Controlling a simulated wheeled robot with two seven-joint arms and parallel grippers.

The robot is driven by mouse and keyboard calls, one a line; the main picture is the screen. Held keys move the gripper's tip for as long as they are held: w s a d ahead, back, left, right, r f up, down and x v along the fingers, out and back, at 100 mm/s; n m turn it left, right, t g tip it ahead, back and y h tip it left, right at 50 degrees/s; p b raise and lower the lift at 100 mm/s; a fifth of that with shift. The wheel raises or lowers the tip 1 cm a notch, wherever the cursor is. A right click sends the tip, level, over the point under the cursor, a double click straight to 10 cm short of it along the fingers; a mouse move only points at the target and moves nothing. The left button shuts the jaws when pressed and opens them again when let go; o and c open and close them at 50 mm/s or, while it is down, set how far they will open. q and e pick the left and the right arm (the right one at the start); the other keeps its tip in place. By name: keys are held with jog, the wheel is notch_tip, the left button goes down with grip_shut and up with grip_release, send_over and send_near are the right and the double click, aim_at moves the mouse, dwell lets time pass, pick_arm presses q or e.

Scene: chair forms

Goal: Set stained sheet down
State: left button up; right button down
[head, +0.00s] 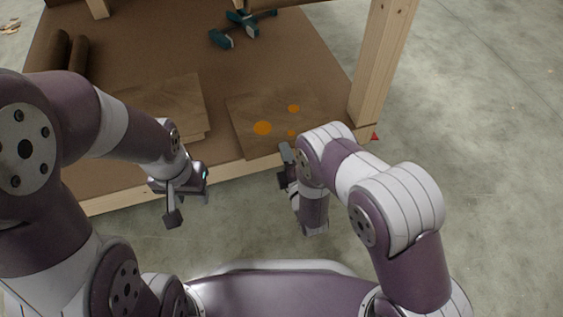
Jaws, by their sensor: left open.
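The stained sheet (272,108) is a thin brown wooden panel with several orange spots. It appears to lie flat on the brown board of a low wooden frame (310,75), near the front right corner; a small gap beneath it cannot be ruled out. My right gripper (285,166) is at the sheet's front right edge. Its arm partly hides it, so I cannot tell whether its fingers grip the sheet. My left gripper (187,207) is open and empty, in front of the frame's front edge, left of the sheet and apart from it.
Plain brown panels (172,100) lie left of the stained sheet. Dark brown rolls (70,60) are at the far left. A teal clamp-like tool (241,30) lies farther back. A wooden post (382,60) stands at the right. Concrete floor (480,130) is open at right.

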jog(key=shift+w+a+f, duration=0.35)
jog(key=shift+w+f, duration=0.1)
notch_tip(320, 180, down, 4)
jog(key=b, duration=0.3)
jog(key=shift+w+a+r+b, duration=0.1)
jog(key=shift+b, duration=0.25)
jog(key=c, duration=1.7)
grip_release()
jog(key=o, duration=0.3)
pick_arm(q)
notch_tip(320, 180, down, 5)
jog(key=shift+r, duration=0.15)
pick_arm(e)
jog(key=shift+o, duration=0.2)
pick_arm(q)
jog(key=shift+r, duration=0.1)
